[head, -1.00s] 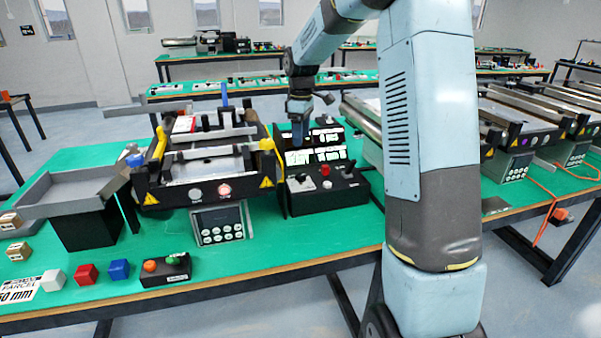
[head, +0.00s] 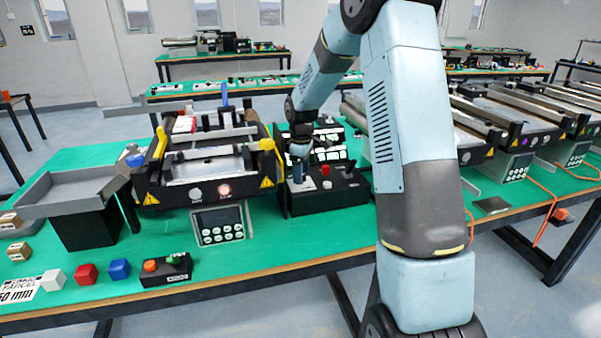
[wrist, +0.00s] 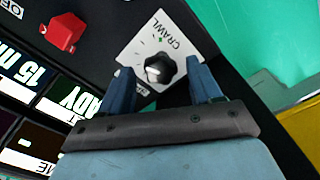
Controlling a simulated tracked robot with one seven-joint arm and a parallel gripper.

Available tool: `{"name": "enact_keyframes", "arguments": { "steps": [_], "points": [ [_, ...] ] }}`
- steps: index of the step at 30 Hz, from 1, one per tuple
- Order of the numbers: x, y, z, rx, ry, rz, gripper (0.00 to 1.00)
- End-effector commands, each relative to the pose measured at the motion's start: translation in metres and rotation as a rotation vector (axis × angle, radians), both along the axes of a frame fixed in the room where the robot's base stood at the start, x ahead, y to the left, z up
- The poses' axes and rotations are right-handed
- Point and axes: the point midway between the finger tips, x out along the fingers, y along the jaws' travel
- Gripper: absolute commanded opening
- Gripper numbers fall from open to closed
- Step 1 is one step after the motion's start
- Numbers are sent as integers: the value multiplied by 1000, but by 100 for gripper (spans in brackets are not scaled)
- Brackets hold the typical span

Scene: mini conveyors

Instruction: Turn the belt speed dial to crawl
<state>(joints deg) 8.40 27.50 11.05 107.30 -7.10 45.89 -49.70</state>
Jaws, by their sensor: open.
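The belt speed dial (wrist: 160,69) is a black knob on a white plate (wrist: 148,44) marked CRAWL, on the black control box (head: 328,196). In the wrist view my gripper (wrist: 163,75) is open, with one blue finger on each side of the knob. I cannot tell whether the fingers touch it. The knob's pointer is not clear, and part of the plate's lettering is hidden by a finger. In the head view my gripper (head: 298,172) is low over the left part of the control box and hides the dial.
A red switch (wrist: 64,32) sits beside the dial plate, and lit display panels (wrist: 55,98) lie to the left in the wrist view. A mini conveyor (head: 205,165) with yellow guards stands close left of the box. The green bench (head: 290,240) is clear in front.

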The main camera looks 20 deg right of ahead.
Motion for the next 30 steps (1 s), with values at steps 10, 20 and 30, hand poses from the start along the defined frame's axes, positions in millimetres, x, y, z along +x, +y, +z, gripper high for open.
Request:
{"name": "enact_keyframes", "arguments": {
  "steps": [10,20,30],
  "points": [
    [0,0,-3,0,0,-1,64],
    [0,-1,-3,1,-1,-2,32],
    [0,1,-3,0,-1,-2,7]
  ]
}}
